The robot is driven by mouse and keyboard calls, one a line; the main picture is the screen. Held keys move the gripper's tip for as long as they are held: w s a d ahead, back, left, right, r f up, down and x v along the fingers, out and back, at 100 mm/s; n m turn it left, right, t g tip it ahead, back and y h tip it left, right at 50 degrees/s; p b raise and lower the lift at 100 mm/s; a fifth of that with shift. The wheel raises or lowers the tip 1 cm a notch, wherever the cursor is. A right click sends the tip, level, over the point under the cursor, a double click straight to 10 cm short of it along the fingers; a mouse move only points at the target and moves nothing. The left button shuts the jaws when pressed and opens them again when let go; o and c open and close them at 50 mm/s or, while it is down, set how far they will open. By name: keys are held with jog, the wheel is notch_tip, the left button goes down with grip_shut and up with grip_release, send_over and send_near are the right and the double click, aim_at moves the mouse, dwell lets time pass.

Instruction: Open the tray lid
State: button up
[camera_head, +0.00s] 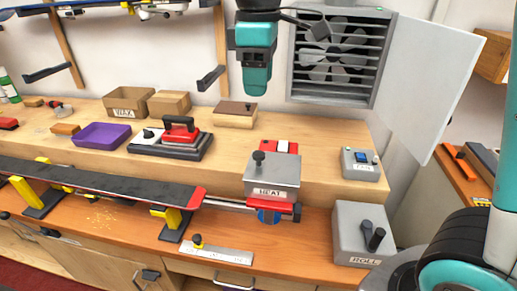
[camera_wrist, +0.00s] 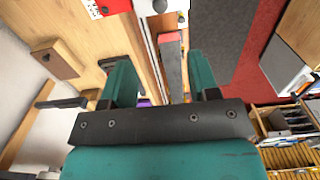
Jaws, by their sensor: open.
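A small wooden box with a dark knob on its flat top (camera_head: 235,114) sits closed at the back of the bench. It also shows at the left of the wrist view (camera_wrist: 56,61). I see no other thing that is clearly a lidded tray; an open purple tray (camera_head: 101,135) lies further left without a lid. My gripper (camera_head: 256,90) hangs above the bench, slightly right of the wooden box and apart from it. In the wrist view my gripper (camera_wrist: 160,72) has its two teal fingers spread, with nothing between them.
A grey HEAT unit with a black knob (camera_head: 271,177) stands at the front edge. A grey ROLL unit (camera_head: 363,233) and a long ski (camera_head: 95,182) are lower in front.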

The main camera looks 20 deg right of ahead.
aim_at(258, 153)
notch_tip(258, 153, down, 16)
jog(key=shift+p, duration=0.95)
grip_shut()
